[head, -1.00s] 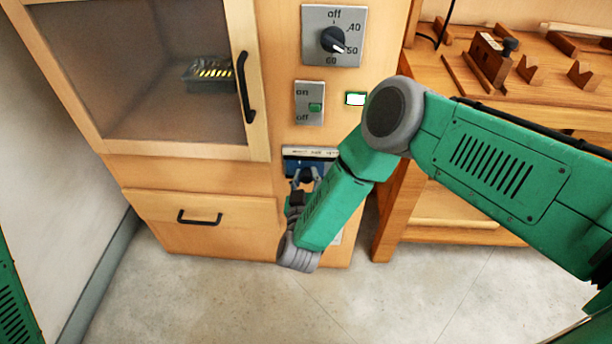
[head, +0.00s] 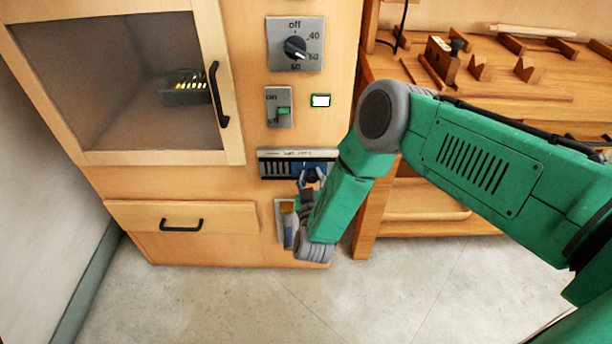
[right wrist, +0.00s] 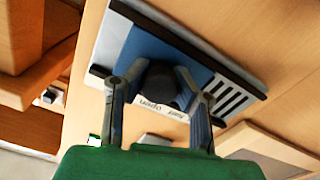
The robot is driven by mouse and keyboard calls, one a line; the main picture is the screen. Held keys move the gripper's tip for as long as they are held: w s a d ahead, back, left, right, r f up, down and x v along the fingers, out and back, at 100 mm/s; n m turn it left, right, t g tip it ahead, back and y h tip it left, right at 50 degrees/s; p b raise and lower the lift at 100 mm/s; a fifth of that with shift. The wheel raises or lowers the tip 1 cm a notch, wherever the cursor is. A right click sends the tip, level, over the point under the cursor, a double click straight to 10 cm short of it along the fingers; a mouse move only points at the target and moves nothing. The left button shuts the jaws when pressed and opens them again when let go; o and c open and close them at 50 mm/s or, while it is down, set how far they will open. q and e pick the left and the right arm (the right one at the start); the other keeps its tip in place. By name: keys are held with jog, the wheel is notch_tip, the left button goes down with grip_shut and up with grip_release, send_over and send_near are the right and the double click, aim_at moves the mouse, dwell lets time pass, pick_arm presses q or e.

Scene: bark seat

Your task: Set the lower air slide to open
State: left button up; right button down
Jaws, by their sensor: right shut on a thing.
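The lower air slide is a blue plate (right wrist: 190,52) with a dark knob (right wrist: 158,84), set in a pale housing with dark rails on the wooden cabinet front. In the head view the slide housing (head: 272,153) sits below the switches, with dark vent slots (head: 273,168) bare at its left end. My right gripper (head: 311,178) is shut on the knob, one finger on each side in the right wrist view (right wrist: 152,80). A label by the knob reads "open" upside down. The forearm hides the housing's right end. My left gripper is not in view.
Above are a dial (head: 295,47), an on/off switch (head: 279,107) and a lit green-edged lamp (head: 320,101). A glass door (head: 232,120) and a drawer (head: 181,216) are at left. A pale plate (head: 280,212) lies below the slide. A workbench (head: 480,90) stands right.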

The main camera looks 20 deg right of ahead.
jog(key=c, duration=1.6)
grip_release()
jog(key=shift+s+f, duration=0.15)
jog(key=o, duration=0.4)
jog(key=shift+d, duration=0.25)
jog(key=shift+s, duration=0.1)
jog(key=v, duration=1.1)
jog(key=shift+s+a, duration=0.2)
jog(key=shift+s, duration=0.15)
jog(key=shift+f, duration=0.1)
